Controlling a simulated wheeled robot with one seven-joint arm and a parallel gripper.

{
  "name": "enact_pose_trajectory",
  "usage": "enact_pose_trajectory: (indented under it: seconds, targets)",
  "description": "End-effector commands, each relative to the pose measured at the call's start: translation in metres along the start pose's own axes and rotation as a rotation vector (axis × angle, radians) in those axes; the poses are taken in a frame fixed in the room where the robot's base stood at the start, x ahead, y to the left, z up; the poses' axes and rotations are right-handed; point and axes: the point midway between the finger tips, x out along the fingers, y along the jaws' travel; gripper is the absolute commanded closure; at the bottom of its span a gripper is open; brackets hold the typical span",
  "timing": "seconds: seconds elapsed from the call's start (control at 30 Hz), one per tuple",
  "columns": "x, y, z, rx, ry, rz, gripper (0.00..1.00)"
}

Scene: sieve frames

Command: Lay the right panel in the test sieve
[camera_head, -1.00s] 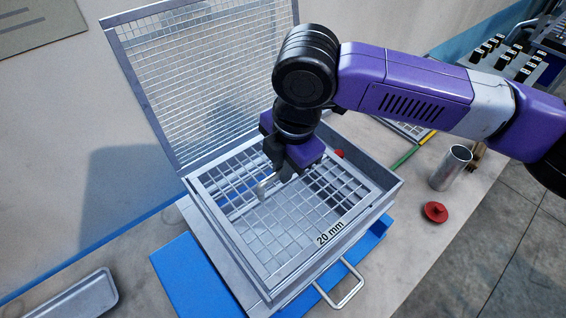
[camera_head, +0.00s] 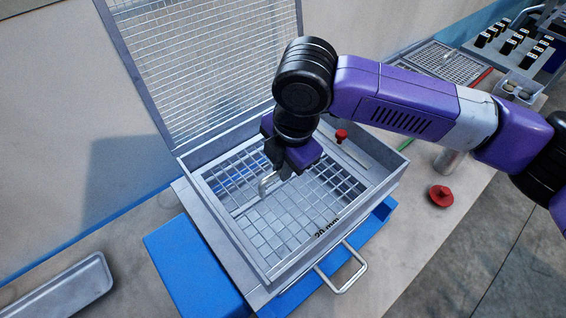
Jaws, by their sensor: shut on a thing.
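The test sieve (camera_head: 366,205) is an open grey metal box with its wire-mesh lid (camera_head: 200,65) raised at the back. A square grid panel (camera_head: 262,222) lies flat or nearly flat inside its walls. The panel's "20 mm" label (camera_head: 326,228) is partly cut off by the near wall. My gripper (camera_head: 272,172) is above the panel and shut on its bent metal handle (camera_head: 268,186). The arm hides part of the panel and the back wall. I cannot tell whether the panel rests on the bottom.
A red knob (camera_head: 341,135) shows at the sieve's right side. A blue base (camera_head: 185,262) and a front pull handle (camera_head: 350,272) stick out below. A red-topped piece (camera_head: 441,196) and a metal cup (camera_head: 449,161) stand right; a grey tray (camera_head: 65,292) lies left.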

Motion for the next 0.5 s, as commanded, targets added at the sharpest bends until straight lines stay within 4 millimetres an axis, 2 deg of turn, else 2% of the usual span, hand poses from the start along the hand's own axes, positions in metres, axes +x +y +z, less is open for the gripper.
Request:
enact_pose_trajectory:
  seconds: [0.4, 0.43, 0.5]
  targets:
    - [0.0020, 0.0001, 0.0002, 0.000, 0.000, 0.002, 1.00]
    - [0.0020, 0.0001, 0.0003, 0.000, 0.000, 0.002, 0.86]
    - [0.0020, 0.0001, 0.0002, 0.000, 0.000, 0.002, 0.72]
